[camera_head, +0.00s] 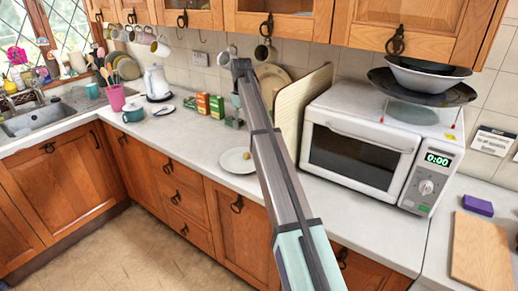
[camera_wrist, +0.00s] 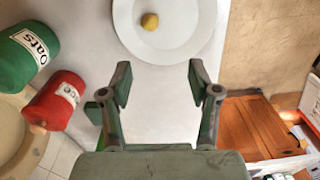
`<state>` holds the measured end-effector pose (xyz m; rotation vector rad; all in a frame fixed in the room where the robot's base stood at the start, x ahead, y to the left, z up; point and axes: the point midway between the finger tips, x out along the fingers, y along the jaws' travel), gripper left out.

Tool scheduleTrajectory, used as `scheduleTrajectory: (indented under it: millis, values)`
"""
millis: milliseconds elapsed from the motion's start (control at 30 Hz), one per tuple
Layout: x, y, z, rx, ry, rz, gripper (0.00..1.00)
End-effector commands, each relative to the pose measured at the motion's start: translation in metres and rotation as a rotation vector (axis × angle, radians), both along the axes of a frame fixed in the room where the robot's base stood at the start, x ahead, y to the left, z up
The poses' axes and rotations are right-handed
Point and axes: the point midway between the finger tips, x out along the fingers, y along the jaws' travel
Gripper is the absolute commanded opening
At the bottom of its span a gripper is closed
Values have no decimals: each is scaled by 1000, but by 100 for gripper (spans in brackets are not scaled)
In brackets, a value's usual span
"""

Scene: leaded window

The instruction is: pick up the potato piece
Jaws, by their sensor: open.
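The potato piece is a small yellow lump (camera_head: 247,155) on a round white plate (camera_head: 232,164) on the counter, left of the microwave. In the wrist view the potato piece (camera_wrist: 150,21) lies on the plate (camera_wrist: 190,40) near the top edge, beyond my fingertips. My gripper (camera_wrist: 160,84) is open, with nothing between its two fingers. In the head view my gripper (camera_head: 234,112) hangs over the counter behind the plate, apart from the potato piece, and is partly hidden by my arm.
In the wrist view a green Oats canister (camera_wrist: 28,54) and a red canister (camera_wrist: 54,100) are at the left. A microwave (camera_head: 355,150) stands right of my arm. A kettle (camera_head: 157,82) and teal mug (camera_head: 132,113) stand farther left.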

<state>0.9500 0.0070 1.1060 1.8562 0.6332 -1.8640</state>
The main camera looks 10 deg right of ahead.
Motion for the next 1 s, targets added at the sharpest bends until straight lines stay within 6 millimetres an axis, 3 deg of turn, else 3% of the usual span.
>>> scheduleTrajectory:
  millis: [33, 167, 700, 1000]
  values:
    - [8, -4, 12, -7, -5, -2, 61]
    - [11, -8, 11, -17, -9, -3, 61]
    - [8, -7, -86, -15, -8, -4, 61]
    - [9, -7, -108, -15, -10, -4, 61]
